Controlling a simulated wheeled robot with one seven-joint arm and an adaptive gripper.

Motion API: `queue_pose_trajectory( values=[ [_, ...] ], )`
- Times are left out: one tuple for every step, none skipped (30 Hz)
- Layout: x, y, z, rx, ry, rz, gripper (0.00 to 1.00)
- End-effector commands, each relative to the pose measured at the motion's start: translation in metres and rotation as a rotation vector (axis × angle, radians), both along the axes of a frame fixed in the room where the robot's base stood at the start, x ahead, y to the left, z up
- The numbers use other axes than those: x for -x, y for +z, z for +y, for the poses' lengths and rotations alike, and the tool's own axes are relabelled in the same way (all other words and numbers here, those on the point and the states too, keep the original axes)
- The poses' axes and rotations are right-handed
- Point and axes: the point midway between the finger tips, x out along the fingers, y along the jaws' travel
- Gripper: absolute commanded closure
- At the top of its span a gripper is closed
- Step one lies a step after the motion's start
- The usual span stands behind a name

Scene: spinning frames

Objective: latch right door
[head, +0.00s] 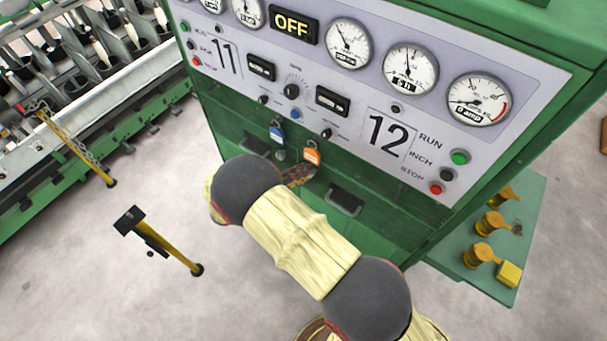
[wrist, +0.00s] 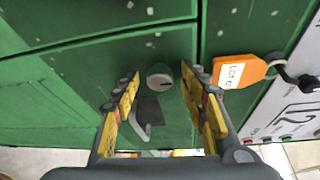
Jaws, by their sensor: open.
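The green cabinet's door front (wrist: 100,75) fills much of the wrist view. A round grey latch knob (wrist: 159,77) with a dark slot sits on it, and below that is a dark recess with a grey lever (wrist: 143,128). My gripper (wrist: 160,73) is open, its yellow-and-black fingers on either side of the knob in the picture; I cannot tell if they touch it. In the head view the green doors show under the panel, with a dark recessed handle (head: 344,201). My sleeved arm hides the knob and most of the gripper there.
An orange tag (wrist: 240,71) hangs close to the right finger; it also shows in the head view (head: 311,154), near a blue tag (head: 276,135). The control panel (head: 330,75) is above. A yellow-legged stand (head: 175,250) is left, a green shelf with yellow parts (head: 490,285) right.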

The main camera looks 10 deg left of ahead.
Motion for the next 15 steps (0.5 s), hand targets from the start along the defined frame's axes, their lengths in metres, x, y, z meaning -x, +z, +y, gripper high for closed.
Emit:
queue_pose_trajectory(
  values=[
    [0.0,0.0,0.0,0.0,0.0,0.0,0.57],
    [0.0,0.0,0.0,0.0,0.0,0.0,0.57],
    [0.0,0.0,0.0,0.0,0.0,0.0,0.57],
    [0.0,0.0,0.0,0.0,-0.001,0.0,0.57],
    [0.0,0.0,0.0,0.0,-0.001,0.0,0.57],
    [0.0,0.0,0.0,0.0,0.0,0.0,0.57],
    [0.001,0.0,0.001,0.0,0.0,0.0,0.57],
    [0.002,0.0,0.002,0.0,0.0,0.0,0.57],
    [0.004,0.0,0.004,0.0,0.001,0.0,0.57],
    [0.006,0.001,0.006,0.0,0.001,0.0,0.57],
    [0.008,0.001,0.008,0.0,0.001,0.0,0.57],
    [0.012,0.001,0.012,-0.001,0.001,-0.001,0.57],
    [0.016,0.002,0.016,-0.001,0.002,0.0,0.57],
    [0.019,0.002,0.02,-0.001,0.003,0.0,0.57],
    [0.025,0.003,0.026,-0.001,0.003,0.0,0.57]
  ],
)
